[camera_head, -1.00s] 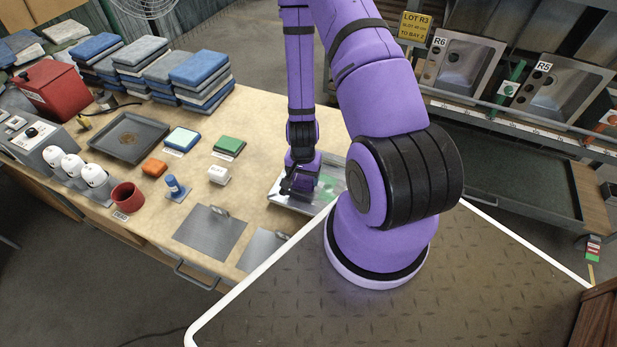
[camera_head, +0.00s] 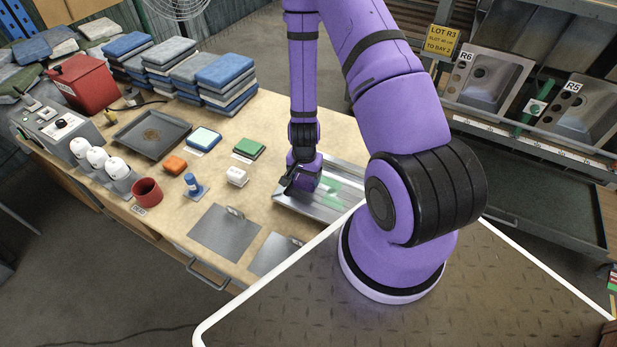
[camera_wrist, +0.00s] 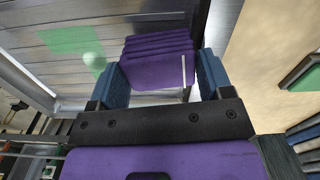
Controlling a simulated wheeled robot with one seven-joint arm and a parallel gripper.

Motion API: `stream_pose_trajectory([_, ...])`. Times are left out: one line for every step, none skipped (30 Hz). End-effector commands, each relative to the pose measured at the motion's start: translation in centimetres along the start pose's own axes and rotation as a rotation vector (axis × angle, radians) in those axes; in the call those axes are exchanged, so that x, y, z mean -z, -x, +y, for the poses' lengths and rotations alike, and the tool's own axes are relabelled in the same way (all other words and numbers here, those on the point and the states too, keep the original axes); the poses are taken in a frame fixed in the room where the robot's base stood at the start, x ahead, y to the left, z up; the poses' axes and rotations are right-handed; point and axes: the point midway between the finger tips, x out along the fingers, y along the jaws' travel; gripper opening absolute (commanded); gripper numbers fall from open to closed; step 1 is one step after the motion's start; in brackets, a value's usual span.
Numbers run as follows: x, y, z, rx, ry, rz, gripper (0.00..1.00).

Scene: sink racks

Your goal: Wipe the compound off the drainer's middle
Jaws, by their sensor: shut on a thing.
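The drainer (camera_head: 345,207) is a ribbed silver metal sheet on the bench's right end. Green compound (camera_head: 331,187) lies on it; the wrist view shows a green patch (camera_wrist: 72,40) and a paler green smear. My gripper (camera_head: 300,186) is low over the drainer's left part. In the wrist view, its two blue fingers are shut on a purple, layered, folded pad (camera_wrist: 158,68). The pad is beside the green patch, over the drainer's edge side. I cannot tell whether the pad touches the metal. My arm hides part of the drainer in the head view.
On the bench are a green pad (camera_head: 249,149), a blue-edged pad (camera_head: 204,139), an orange block (camera_head: 174,165), a blue bottle (camera_head: 191,183), a red cup (camera_head: 147,191) and a dark tray (camera_head: 152,134). Metal plates (camera_head: 226,232) lie at the front edge. Folded cloths (camera_head: 226,80) are stacked behind.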

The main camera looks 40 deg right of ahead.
Motion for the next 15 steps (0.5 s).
stream_pose_trajectory([0.1, 0.0, -0.2, 0.002, 0.001, 0.002, 0.35])
stream_pose_trajectory([0.1, 0.0, -0.4, 0.002, 0.001, 0.002, 0.35])
stream_pose_trajectory([0.1, 0.0, -0.6, 0.002, 0.002, 0.003, 0.35])
stream_pose_trajectory([0.2, 0.1, -0.8, 0.002, 0.002, 0.004, 0.35])
stream_pose_trajectory([0.2, 0.1, -1.1, 0.002, 0.002, 0.004, 0.35])
stream_pose_trajectory([0.2, 0.1, -1.4, 0.002, 0.002, 0.004, 0.35])
stream_pose_trajectory([0.2, 0.1, -1.6, 0.002, 0.002, 0.003, 0.35])
stream_pose_trajectory([0.3, 0.1, -1.8, 0.002, 0.003, 0.002, 0.35])
stream_pose_trajectory([0.3, 0.1, -2.1, 0.002, 0.003, 0.003, 0.35])
stream_pose_trajectory([0.3, 0.1, -2.4, 0.002, 0.003, 0.003, 0.35])
stream_pose_trajectory([0.4, 0.1, -2.6, 0.002, 0.003, 0.003, 0.35])
stream_pose_trajectory([0.4, 0.1, -2.9, 0.002, 0.003, 0.003, 0.35])
stream_pose_trajectory([0.4, 0.2, -3.1, 0.002, 0.002, 0.002, 0.35])
stream_pose_trajectory([0.4, 0.2, -3.2, 0.002, 0.002, 0.002, 0.35])
stream_pose_trajectory([0.4, 0.2, -3.4, 0.002, 0.001, 0.002, 0.35])
